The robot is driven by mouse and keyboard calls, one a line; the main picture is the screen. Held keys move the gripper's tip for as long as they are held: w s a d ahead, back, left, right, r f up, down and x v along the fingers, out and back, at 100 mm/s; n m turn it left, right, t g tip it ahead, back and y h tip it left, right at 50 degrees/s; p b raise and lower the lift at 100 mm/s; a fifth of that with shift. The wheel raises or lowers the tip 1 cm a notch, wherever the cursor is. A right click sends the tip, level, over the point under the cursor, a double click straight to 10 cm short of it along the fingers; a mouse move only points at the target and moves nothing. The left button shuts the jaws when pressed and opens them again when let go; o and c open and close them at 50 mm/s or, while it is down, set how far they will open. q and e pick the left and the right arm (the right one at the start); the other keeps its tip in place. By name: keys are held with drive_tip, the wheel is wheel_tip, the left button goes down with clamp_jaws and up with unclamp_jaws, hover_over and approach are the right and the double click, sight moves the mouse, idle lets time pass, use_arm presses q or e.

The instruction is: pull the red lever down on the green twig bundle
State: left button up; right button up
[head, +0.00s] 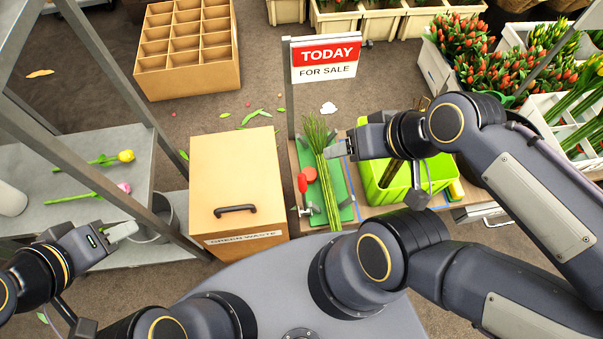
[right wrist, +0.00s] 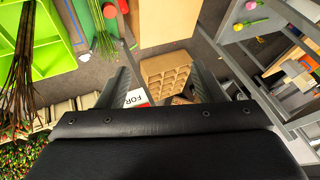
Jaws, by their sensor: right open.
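The green twig bundle (head: 320,150) lies lengthwise over a green pad (head: 341,184) on the bench. It also shows in the right wrist view (right wrist: 99,28). The red lever (head: 302,183) stands just left of the bundle, beside a round red part (head: 311,174); the lever also shows at the top of the right wrist view (right wrist: 109,11). My right gripper (head: 337,150) is open and empty, close to the bundle's upper right side. My left gripper (head: 123,231) is far left, away from the bundle, seen side-on; its finger gap is unclear.
A green crate (head: 371,166) with brown twigs stands right of the pad. A cardboard green waste box (head: 232,180) stands left of it. A sign (head: 325,58) on a post rises behind. A grey shelf (head: 85,170) with two tulips is at left.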

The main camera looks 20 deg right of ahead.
drive_tip(key=shift+c, duration=1)
drive_tip(key=w+f+b, duration=0.2)
drive_tip(key=w+d+f+g+b, duration=0.1)
drive_tip(key=w+f+b, duration=0.1)
drive_tip(key=b, duration=0.1)
drive_tip(key=w+f+g+b, duration=0.1)
drive_tip(key=w+f+b, duration=0.1)
drive_tip(key=w, duration=0.1)
drive_tip(key=shift+d+f+b, duration=0.2)
drive_tip(key=shift+f+b, duration=0.15)
drive_tip(key=c, duration=1)
drive_tip(key=w+f+g+b, duration=0.1)
drive_tip(key=w+f+b, duration=0.1)
drive_tip(key=w+f, duration=0.1)
drive_tip(key=w+f+g+h+b, duration=0.1)
drive_tip(key=w+f+b, duration=0.1)
drive_tip(key=w+f, duration=0.1)
clamp_jaws()
drive_tip(key=w+a+f+n+g+h+b, duration=0.15)
drive_tip(key=w+f+b, duration=0.35)
drive_tip(key=f, duration=0.5)
drive_tip(key=w+a+f+m+g+b, duration=0.15)
drive_tip(key=w+f+b, duration=0.35)
drive_tip(key=f, duration=0.5)
drive_tip(key=s+a+f+n+b, duration=0.1)
drive_tip(key=s+f+b, duration=0.1)
drive_tip(key=s+f, duration=0.2)
drive_tip(key=shift+f+g, duration=0.3)
drive_tip(key=shift+f, duration=1.05)
